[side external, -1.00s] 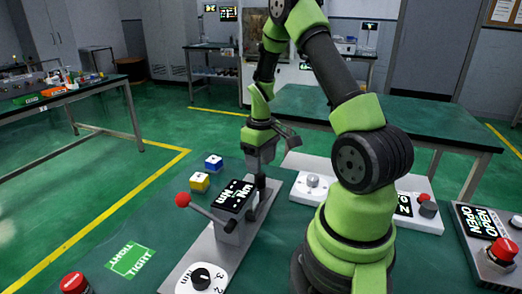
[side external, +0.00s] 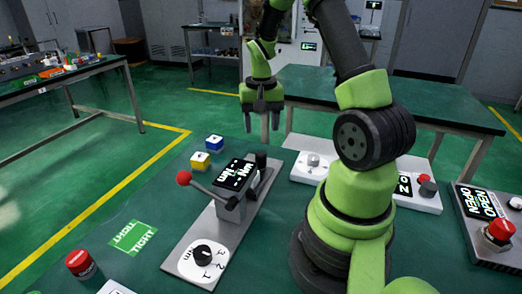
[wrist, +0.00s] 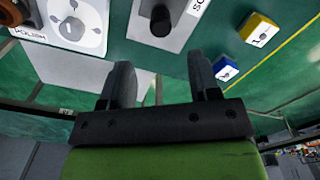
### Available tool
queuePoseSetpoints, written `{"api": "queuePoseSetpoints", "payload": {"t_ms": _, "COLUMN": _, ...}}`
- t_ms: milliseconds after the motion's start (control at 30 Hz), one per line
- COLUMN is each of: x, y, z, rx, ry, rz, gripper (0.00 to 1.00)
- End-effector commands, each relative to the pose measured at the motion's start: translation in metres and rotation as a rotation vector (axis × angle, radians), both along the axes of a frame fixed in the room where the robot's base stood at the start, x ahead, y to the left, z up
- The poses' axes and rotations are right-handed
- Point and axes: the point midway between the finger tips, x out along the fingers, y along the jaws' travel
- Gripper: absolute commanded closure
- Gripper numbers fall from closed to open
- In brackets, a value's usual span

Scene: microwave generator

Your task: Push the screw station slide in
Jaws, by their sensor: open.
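My gripper (side external: 264,138) is open and empty, pointing down beyond the far end, apart from the cylinder. In the wrist view its fingers (wrist: 160,72) have nothing between them.
A yellow block (side external: 200,160) and a blue block (side external: 214,142) lie left of the station. A white panel with a knob (side external: 313,162) stands to the right. A red button (side external: 80,263) is at the near left; another control box (side external: 490,225) is at the far right.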

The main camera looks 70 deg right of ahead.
Motion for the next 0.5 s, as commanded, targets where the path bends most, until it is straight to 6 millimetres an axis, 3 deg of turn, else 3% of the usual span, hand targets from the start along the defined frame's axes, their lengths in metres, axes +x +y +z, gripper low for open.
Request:
{"api": "queuePoseSetpoints", "payload": {"t_ms": 100, "x": 0.001, "y": 0.0, "z": 0.004, "rx": 0.0, "ry": 0.0, "rz": -0.271, "gripper": 0.43}}
{"api": "queuePoseSetpoints", "payload": {"t_ms": 200, "x": 0.001, "y": 0.0, "z": 0.006, "rx": 0.0, "ry": 0.0, "rz": -0.435, "gripper": 0.43}}
{"api": "queuePoseSetpoints", "payload": {"t_ms": 367, "x": 0.001, "y": 0.0, "z": 0.003, "rx": 0.002, "ry": 0.003, "rz": -0.542, "gripper": 0.43}}
{"api": "queuePoseSetpoints", "payload": {"t_ms": 500, "x": 0.0, "y": 0.001, "z": -0.015, "rx": 0.004, "ry": 0.006, "rz": -0.547, "gripper": 0.43}}
